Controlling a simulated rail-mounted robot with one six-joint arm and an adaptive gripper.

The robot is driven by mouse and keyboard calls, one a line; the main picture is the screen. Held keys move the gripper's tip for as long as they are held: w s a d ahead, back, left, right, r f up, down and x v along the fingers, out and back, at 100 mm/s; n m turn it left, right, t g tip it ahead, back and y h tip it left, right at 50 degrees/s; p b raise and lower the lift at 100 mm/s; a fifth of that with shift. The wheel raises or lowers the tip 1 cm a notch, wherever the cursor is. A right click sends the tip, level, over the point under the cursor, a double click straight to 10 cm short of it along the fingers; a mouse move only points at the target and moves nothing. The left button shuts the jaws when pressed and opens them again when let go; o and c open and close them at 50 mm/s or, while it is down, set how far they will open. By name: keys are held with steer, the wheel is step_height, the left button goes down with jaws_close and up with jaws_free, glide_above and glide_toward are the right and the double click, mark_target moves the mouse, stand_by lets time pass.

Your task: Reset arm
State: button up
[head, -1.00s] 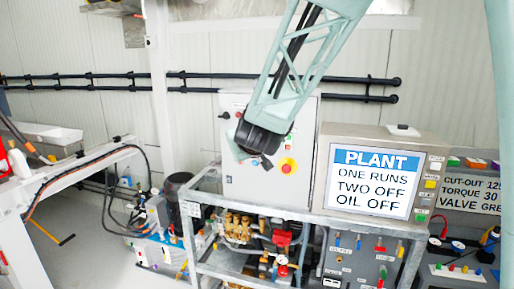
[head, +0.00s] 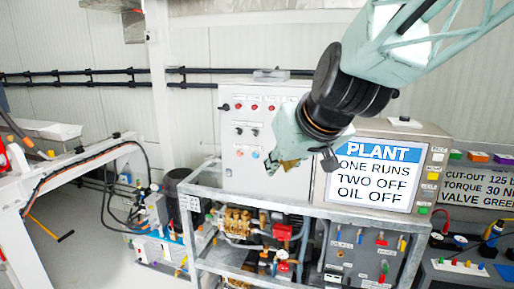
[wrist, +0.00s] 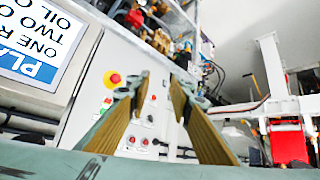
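My gripper (head: 287,165) hangs in the air in front of the grey control cabinet (head: 240,170) in the head view. In the wrist view my gripper (wrist: 160,82) shows two tan-padded fingers spread apart with nothing between them. The cabinet's white front (wrist: 90,98) lies beyond the fingers, with a red stop button on a yellow ring (wrist: 113,79) left of them. My arm comes in from the upper right and covers part of the cabinet and the top of the PLANT screen (head: 372,178) in the head view.
A metal frame with brass pump parts (head: 240,222) stands below the cabinet. A grey panel with coloured switches (head: 360,255) is beside it. A white bench frame (head: 85,160) stands at the left. Black pipes (head: 100,76) run along the wall.

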steer(key=s+d+f+m+g+h+b, duration=0.1)
steer(key=s+d, duration=0.4)
steer(key=s, duration=0.7)
steer(key=s+d+f+m+g+b, duration=0.1)
steer(key=s+d+f, duration=0.3)
steer(key=s, duration=0.8)
steer(key=s+d+f+m+g+h+b, duration=0.1)
steer(key=s+d, duration=0.5)
steer(key=s, duration=0.6)
step_height(320, 180, down, 2)
steer(key=shift+s+f+m+g+h+b, duration=0.2)
steer(key=shift+m+g+h+b, duration=0.15)
steer(key=shift+m+g, duration=0.4)
steer(key=shift+w+d, duration=0.1)
steer(key=shift+c, duration=0.2)
jaws_close()
